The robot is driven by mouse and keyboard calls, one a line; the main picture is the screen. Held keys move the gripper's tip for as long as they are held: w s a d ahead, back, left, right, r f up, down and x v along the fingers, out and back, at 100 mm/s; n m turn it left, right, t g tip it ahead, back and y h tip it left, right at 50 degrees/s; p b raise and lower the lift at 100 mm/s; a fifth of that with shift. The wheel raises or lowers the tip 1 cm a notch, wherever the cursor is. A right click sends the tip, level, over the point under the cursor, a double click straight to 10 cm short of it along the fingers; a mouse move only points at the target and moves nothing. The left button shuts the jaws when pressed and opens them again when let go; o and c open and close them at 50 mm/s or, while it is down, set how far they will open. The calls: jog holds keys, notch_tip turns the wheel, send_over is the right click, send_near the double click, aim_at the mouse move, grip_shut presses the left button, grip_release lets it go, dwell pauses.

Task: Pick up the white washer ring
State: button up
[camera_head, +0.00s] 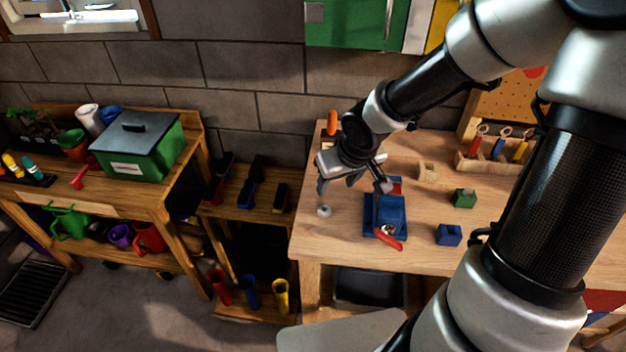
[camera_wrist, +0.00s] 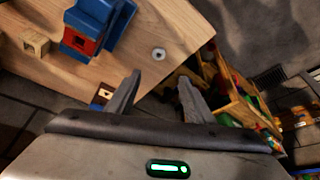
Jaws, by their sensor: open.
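The white washer ring (camera_head: 324,211) lies flat on the wooden workbench near its left front corner. In the wrist view the ring (camera_wrist: 158,54) shows pale with a dark centre hole, just beyond the fingertips and roughly in line with the space between them. My gripper (camera_head: 338,187) is above the bench's left end, higher than the ring and apart from it. In the wrist view my gripper (camera_wrist: 159,80) has its two fingers spread with nothing between them.
A blue vise (camera_head: 384,214) with a red handle stands right of the ring. A blue block (camera_head: 448,235), a green block (camera_head: 464,198) and a wooden block (camera_head: 428,171) sit farther right. The bench (camera_head: 309,232) drops off close to the ring's left.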

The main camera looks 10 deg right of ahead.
jog(key=f, duration=0.1)
jog(key=b, duration=0.2)
send_near(326, 212)
jog(key=shift+w+a+f, duration=0.25)
jog(key=shift+w+f, duration=0.1)
jog(key=shift+f, duration=0.1)
jog(key=shift+w+a+f, duration=0.25)
jog(key=shift+w+f, duration=0.1)
jog(key=shift+f, duration=0.15)
jog(key=b+x, duration=0.1)
jog(key=x, duration=0.1)
jog(key=b+x, duration=0.2)
jog(key=x, duration=0.1)
jog(key=shift+w+d+f, duration=0.2)
jog(key=shift+d+f, duration=0.1)
jog(key=shift+d, duration=0.05)
jog(key=shift+c, duration=0.3)
jog(key=c, duration=1)
